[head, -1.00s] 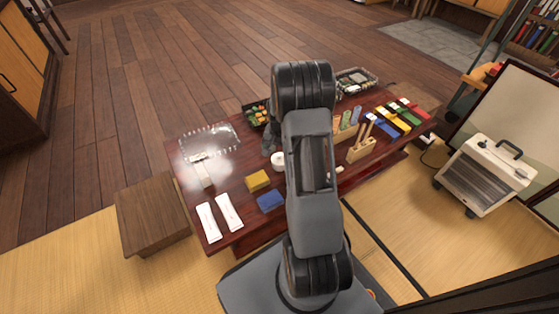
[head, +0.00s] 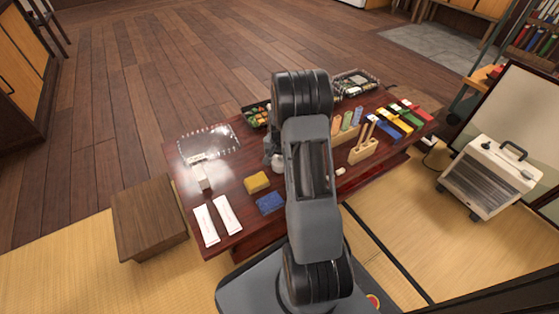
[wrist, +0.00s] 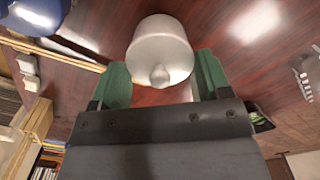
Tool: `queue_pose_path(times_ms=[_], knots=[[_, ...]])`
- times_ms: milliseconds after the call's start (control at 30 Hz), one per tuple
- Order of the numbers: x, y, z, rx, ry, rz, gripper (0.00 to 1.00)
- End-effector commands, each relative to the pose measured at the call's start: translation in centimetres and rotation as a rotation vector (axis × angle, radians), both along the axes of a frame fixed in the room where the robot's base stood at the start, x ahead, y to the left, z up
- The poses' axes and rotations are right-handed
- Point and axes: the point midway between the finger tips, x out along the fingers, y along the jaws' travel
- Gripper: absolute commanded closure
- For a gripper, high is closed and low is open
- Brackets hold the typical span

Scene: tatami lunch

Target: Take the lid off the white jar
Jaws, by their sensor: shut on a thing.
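The white jar (head: 279,168) stands on the low dark red table, just left of my arm in the head view. In the wrist view the jar (wrist: 160,36) is seen from above, its lid (wrist: 178,68) with a round knob facing the camera. My gripper (wrist: 162,66) has its green fingers on either side of the lid and is shut on it. In the head view my gripper (head: 270,150) is at the jar, partly hidden by my arm. Whether the lid is apart from the jar cannot be told.
Wooden holders (head: 363,151) stand right of my arm. A wooden stool (head: 150,212) stands left.

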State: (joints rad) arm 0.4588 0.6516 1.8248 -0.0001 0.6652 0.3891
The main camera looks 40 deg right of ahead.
Motion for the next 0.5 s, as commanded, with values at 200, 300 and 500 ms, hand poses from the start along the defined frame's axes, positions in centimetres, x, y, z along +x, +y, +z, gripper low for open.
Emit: queue_pose_path(times_ms=[200,300,500], knots=[[0.01,0.00,0.02,0.000,0.000,0.000,0.53],[0.01,0.00,0.03,0.000,0.000,0.000,0.53],[0.01,0.00,0.94,-0.001,-0.001,0.000,0.53]])
